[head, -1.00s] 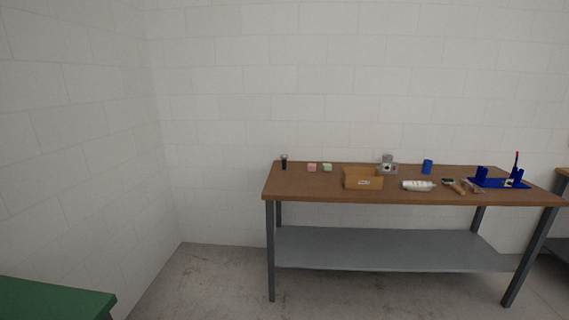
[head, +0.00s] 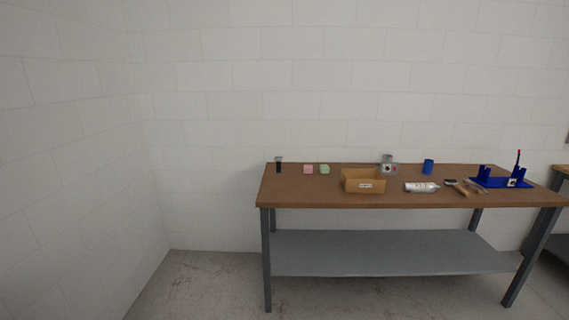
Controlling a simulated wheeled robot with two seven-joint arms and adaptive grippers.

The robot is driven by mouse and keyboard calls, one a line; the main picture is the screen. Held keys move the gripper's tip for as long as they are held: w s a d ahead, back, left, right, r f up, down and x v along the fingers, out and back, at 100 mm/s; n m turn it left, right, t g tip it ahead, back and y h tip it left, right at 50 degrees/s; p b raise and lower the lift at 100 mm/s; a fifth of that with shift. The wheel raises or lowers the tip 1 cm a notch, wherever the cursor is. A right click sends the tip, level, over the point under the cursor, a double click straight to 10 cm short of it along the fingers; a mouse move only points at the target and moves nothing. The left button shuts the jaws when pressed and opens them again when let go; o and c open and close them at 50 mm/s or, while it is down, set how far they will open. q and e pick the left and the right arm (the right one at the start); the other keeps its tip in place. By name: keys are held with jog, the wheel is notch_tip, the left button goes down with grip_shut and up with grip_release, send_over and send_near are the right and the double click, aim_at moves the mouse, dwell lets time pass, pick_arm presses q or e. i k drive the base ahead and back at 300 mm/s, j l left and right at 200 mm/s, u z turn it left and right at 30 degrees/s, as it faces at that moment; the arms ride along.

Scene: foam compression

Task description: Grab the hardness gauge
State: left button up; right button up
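A small upright black item with a lighter top (head: 279,166) stands at the back left corner of the wooden-topped table and may be the hardness gauge. A grey device with a round face (head: 389,167) stands at the back middle and could also be it; they are too small to tell. A pink block (head: 308,169) and a green block (head: 325,169) sit right of the black item. Neither of my grippers is in view.
The table (head: 310,193) stands by the white block wall, with a grey lower shelf (head: 390,253). On it are an open cardboard box (head: 364,185), a white bottle (head: 421,187), a blue cylinder (head: 428,166), hand tools (head: 461,188) and a blue rack (head: 490,182). Floor at left is clear.

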aim_at(279, 159)
jog(key=i+j+z, duration=0.3)
jog(key=i+j, duration=0.2)
jog(key=i, duration=0.15)
jog(key=i+j+z, duration=0.1)
jog(key=i+j, duration=0.15)
jog(key=i+j+z, duration=0.15)
jog(key=i+j, duration=0.15)
jog(key=i+j+z, duration=0.15)
jog(key=j, duration=0.3)
jog(key=i+j+z, duration=0.15)
jog(key=i+j, duration=0.2)
jog(key=i+j+z, duration=0.15)
jog(key=j, duration=0.35)
jog(key=i+j+z, duration=0.1)
jog(key=i+j, duration=0.15)
jog(key=j, duration=0.2)
